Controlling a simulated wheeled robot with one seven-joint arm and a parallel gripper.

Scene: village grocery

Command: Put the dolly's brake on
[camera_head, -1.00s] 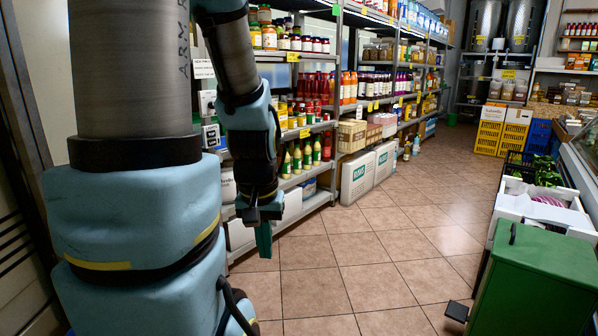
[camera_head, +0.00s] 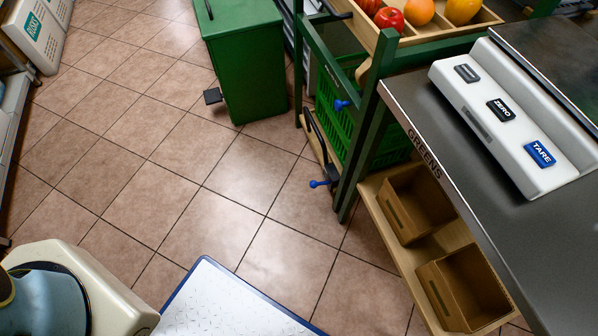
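No dolly is plain to make out. At the foot of a green-framed stand, a low wooden board (camera_head: 316,150) with a black bar handle (camera_head: 319,137) sits near the floor, beside a green slatted crate (camera_head: 392,150). A small blue-ended lever (camera_head: 319,183) sticks out near the board's front corner. A second blue knob (camera_head: 341,105) shows higher, by the crate. I cannot tell whether either is a brake, or how it is set. My gripper is out of view; only part of my arm shows at lower left.
A grey counter (camera_head: 440,120) with ZERO and TARE buttons and cardboard boxes (camera_head: 465,290) below fills the right. A blue-edged white plate (camera_head: 225,305) lies at bottom. The tiled floor between is clear.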

